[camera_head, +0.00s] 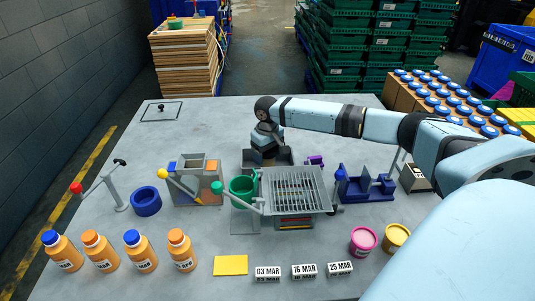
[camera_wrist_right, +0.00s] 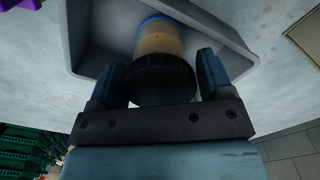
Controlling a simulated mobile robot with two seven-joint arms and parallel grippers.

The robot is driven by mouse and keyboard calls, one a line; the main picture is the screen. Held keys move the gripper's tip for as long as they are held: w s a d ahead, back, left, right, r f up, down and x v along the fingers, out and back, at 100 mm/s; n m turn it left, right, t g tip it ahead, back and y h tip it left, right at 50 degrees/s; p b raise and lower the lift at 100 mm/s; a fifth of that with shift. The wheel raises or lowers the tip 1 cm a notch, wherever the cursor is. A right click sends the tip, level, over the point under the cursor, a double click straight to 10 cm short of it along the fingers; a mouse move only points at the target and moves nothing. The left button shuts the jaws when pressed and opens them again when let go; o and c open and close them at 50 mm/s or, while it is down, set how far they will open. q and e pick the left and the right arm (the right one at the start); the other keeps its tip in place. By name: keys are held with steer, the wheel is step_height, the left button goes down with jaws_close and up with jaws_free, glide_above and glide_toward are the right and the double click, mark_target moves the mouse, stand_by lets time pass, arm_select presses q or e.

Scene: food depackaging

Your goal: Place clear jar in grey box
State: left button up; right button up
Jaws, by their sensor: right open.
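The grey box (camera_head: 285,157) stands behind the metal grid near the middle of the table. It also shows in the right wrist view (camera_wrist_right: 85,40). A jar (camera_wrist_right: 160,42) with a blue band at its far end and tan, see-through-looking sides is inside the box outline in the wrist view. A dark round part covers its near end. My right gripper (camera_head: 266,147) points down over the box. Its two fingers are open, one on either side of the jar, with gaps visible. Whether the jar touches the box floor is hidden. My left gripper is in neither view.
The metal grid (camera_head: 293,190) and a green cup (camera_head: 242,189) stand in front of the box. A blue device (camera_head: 365,186) is to the right. Several orange bottles (camera_head: 140,251) line the front left. The table behind the box is mostly clear.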

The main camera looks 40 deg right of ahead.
step_height(320, 180, up, 12)
stand_by(0.4)
stand_by(0.4)
